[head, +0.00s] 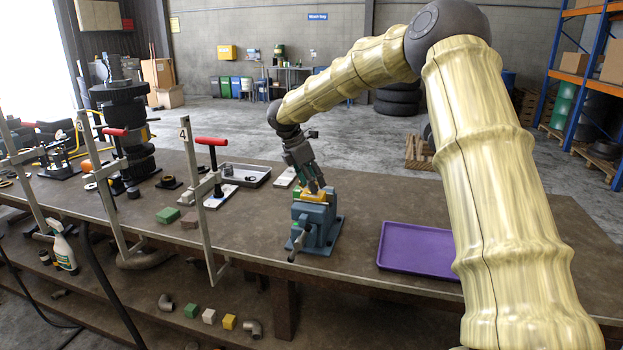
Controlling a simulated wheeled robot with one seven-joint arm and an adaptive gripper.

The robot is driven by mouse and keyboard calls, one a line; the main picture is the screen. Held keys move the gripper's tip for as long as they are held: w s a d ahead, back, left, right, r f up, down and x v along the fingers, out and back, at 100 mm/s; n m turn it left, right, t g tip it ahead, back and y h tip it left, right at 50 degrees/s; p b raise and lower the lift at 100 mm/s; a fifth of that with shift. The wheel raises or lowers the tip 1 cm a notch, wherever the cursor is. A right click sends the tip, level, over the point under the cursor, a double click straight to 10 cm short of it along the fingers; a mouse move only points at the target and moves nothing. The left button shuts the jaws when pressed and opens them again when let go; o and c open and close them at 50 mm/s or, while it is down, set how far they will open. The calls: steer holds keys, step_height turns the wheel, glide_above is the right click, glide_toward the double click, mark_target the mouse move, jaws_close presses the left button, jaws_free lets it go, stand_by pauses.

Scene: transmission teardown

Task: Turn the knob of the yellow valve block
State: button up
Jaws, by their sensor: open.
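The yellow valve block (311,196) sits in the jaws of a blue-grey vise (316,222) on the workbench. Only a small part of the block shows above the vise. My gripper (314,187) reaches down from above and its open fingertips are right at the top of the block. The knob is hidden or too small to make out behind the fingers. I cannot tell whether the fingers touch it.
A purple tray (419,249) lies right of the vise on the brown workbench (360,215). A grey metal tray (246,174) and a white board (284,178) lie behind left.

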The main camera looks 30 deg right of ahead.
steer(key=shift+d+f, duration=0.1)
steer(key=shift+f, duration=0.15)
steer(key=shift+c, duration=0.5)
steer(key=c, duration=0.9)
